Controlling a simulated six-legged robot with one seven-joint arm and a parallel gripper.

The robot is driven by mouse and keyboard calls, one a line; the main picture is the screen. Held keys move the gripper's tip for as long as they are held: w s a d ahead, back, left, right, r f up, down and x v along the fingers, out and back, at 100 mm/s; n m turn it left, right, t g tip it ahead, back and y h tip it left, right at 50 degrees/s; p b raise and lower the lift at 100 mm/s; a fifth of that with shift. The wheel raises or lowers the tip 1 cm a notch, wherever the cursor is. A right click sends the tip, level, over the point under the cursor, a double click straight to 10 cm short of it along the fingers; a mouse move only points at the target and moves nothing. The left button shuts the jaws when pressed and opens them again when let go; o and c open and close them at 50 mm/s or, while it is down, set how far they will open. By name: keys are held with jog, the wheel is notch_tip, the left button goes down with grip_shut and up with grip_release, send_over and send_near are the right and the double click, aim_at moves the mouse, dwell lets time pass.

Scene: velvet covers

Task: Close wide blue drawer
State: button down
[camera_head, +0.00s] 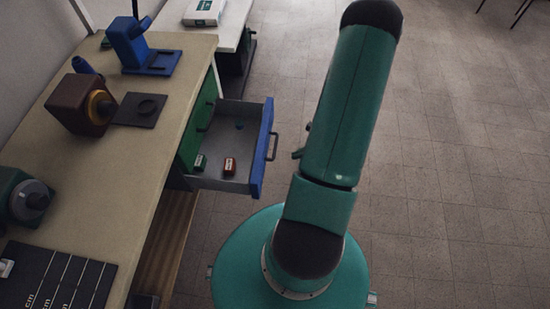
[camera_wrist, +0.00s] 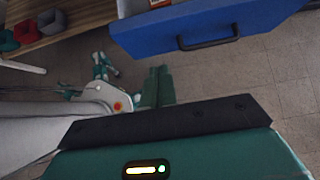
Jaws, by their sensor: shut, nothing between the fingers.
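The wide blue drawer (camera_head: 262,160) stands pulled out from the right side of the workbench, with its grey inside showing. Its dark handle (camera_head: 273,143) is on the outer face. The blue drawer front also shows at the top of the wrist view (camera_wrist: 150,36), with the handle (camera_wrist: 208,44) on it. My gripper (camera_wrist: 158,72) shows as two green fingers close together, shut and empty. In the wrist view it appears below the drawer front, apart from the handle.
The workbench (camera_head: 185,62) carries a blue stand (camera_head: 148,58) and a brown device (camera_head: 80,104). Tiled floor (camera_head: 450,150) is open to the right.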

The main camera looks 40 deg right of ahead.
aim_at(262, 160)
jog(key=w+r+x, duration=0.1)
jog(key=x, duration=1.1)
jog(key=shift+w+a+r, duration=0.25)
jog(key=shift+a+r, duration=0.15)
jog(key=shift+w, duration=0.1)
jog(key=shift+w+a, duration=0.5)
jog(key=shift+w, duration=0.2)
jog(key=w+a, duration=1.2)
jog(key=w, duration=0.3)
jog(key=shift+w, duration=0.15)
jog(key=shift+d, duration=0.1)
